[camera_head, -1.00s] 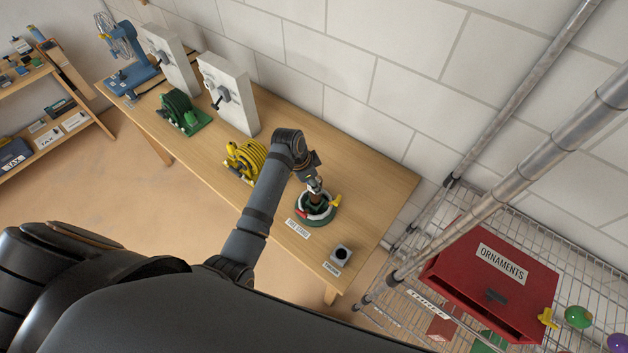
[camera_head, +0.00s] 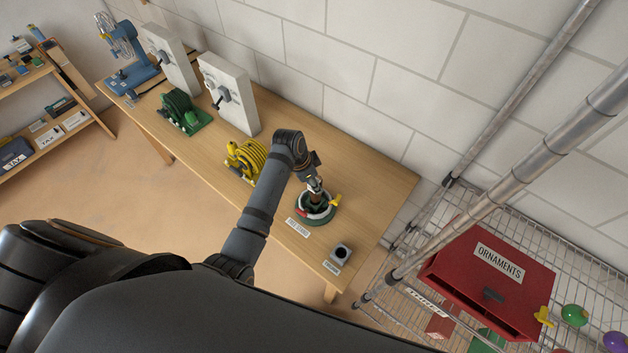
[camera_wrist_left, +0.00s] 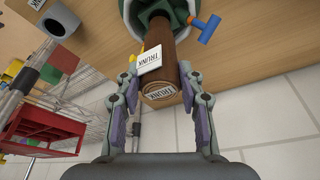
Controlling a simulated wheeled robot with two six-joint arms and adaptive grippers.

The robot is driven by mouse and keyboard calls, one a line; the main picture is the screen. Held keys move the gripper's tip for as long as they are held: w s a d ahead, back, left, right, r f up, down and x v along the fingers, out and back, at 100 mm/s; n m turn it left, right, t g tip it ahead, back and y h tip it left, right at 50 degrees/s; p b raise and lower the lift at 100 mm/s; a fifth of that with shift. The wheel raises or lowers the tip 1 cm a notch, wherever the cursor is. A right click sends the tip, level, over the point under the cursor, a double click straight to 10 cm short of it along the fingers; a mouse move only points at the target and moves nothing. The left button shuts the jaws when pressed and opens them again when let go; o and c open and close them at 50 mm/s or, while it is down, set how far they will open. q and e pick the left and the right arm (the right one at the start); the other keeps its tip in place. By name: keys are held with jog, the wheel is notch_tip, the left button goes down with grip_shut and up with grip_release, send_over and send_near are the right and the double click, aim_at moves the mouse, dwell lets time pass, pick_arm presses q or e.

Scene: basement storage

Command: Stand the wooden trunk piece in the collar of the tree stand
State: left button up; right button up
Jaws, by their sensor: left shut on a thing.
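The brown wooden trunk piece (camera_wrist_left: 172,58) stands between my left gripper's fingers (camera_wrist_left: 160,64), with a TRUNK label on its near end and another on its side. It also shows under the gripper in the head view (camera_head: 316,197). My left gripper (camera_head: 315,186) is shut on it, directly over the tree stand. The green tree stand (camera_head: 322,223) sits on the table, with a white ring and red and yellow screw handles; a blue handle shows in the left wrist view. The trunk's far end is within the stand's outline; its seating depth is hidden. My right gripper is out of view.
A grey block with a round hole (camera_head: 341,251) is near the table's front right corner. A yellow hose reel (camera_head: 246,160) is left of my left arm. A wire shelf (camera_head: 400,300) with a red ornaments box (camera_head: 492,282) stands right.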

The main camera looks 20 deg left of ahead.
pick_arm(q)
jog(key=shift+p, duration=0.35)
jog(key=shift+f+b, duration=1.35)
jog(key=shift+f, duration=1.2)
jog(key=o, duration=1.4)
jog(key=shift+c, duration=0.2)
jog(key=v, duration=1.2)
